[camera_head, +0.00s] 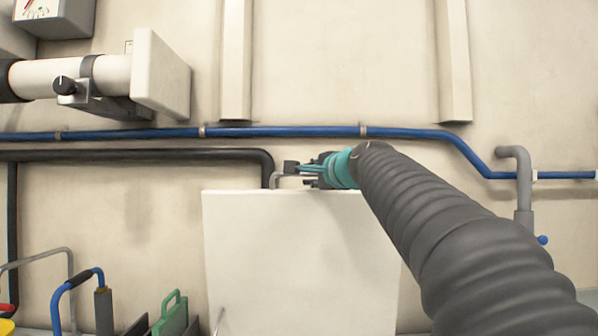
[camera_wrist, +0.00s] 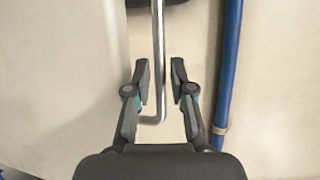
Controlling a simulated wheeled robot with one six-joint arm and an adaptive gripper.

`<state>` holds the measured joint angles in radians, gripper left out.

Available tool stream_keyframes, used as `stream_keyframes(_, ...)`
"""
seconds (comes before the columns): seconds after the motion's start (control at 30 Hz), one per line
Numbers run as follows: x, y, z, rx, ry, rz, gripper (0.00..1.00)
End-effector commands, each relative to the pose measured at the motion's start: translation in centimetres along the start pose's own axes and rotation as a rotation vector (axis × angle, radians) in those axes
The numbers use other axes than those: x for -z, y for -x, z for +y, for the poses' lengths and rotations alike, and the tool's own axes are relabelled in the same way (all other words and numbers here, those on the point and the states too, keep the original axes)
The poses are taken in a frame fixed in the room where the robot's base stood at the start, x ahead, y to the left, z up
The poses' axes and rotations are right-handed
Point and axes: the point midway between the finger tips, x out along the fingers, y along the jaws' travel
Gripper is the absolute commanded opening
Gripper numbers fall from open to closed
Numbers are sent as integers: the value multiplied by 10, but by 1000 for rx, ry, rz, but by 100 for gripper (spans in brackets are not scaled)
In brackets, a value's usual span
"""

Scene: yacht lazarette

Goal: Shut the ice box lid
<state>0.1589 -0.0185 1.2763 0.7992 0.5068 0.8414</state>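The ice box lid (camera_head: 300,255) is a white panel standing raised and nearly upright in front of the back wall in the head view. A bent metal handle (camera_head: 277,179) shows at its top edge. In the wrist view the handle (camera_wrist: 158,50) runs as a bar between my fingers. My gripper (camera_head: 297,172) is at the lid's top edge. In the wrist view my gripper (camera_wrist: 160,75) is open, its two fingers on either side of the bar with small gaps. The ice box body below the lid is hidden.
A blue pipe (camera_head: 290,131) and a black pipe (camera_head: 140,155) run along the wall behind the lid. A grey pipe (camera_head: 524,185) stands at right. A blue-handled item (camera_head: 70,290) and a green item (camera_head: 170,318) stand at lower left. A white cylinder fitting (camera_head: 110,75) hangs upper left.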

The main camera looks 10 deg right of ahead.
Motion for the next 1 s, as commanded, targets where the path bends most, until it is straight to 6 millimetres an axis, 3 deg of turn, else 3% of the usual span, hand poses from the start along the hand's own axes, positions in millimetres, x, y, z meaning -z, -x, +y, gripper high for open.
stream_keyframes(0.17,0,-11,0,1,1,0,23)
stream_keyframes(0.47,0,-12,0,1,1,0,23)
stream_keyframes(0.57,0,-12,0,1,1,0,0)
stream_keyframes(1.0,-7,-9,4,10,5,-7,0)
